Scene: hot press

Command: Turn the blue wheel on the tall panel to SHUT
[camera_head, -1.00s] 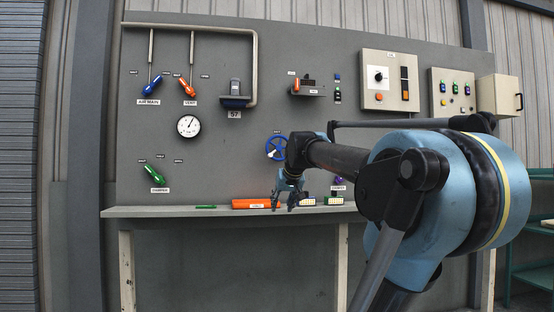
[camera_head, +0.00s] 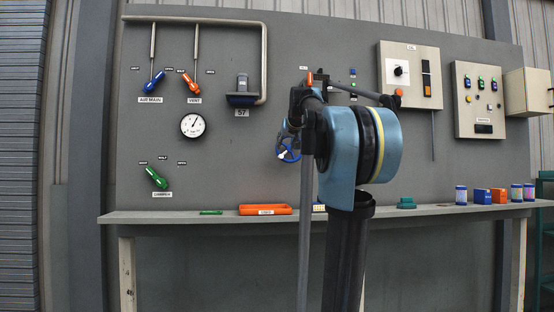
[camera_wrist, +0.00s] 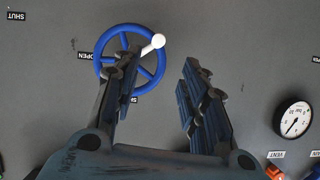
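The blue wheel (camera_head: 296,156) is on the tall grey panel, partly hidden behind my arm in the head view. In the wrist view the wheel (camera_wrist: 120,29) shows with its spokes and a white knob (camera_wrist: 158,40) at its upper right rim. An OPEN label (camera_wrist: 86,57) is beside its left rim. My gripper (camera_wrist: 160,58) is open and empty. Its left finger overlaps the wheel in the wrist view; I cannot tell whether it touches. The gripper is hidden behind my arm in the head view.
A SHUT label (camera_wrist: 16,17) is at the wrist view's upper left. A pressure gauge (camera_head: 192,125) and several coloured levers are left of the wheel. A shelf (camera_head: 175,217) below bears an orange tray (camera_head: 265,210) and small containers. Control boxes (camera_head: 410,75) are at right.

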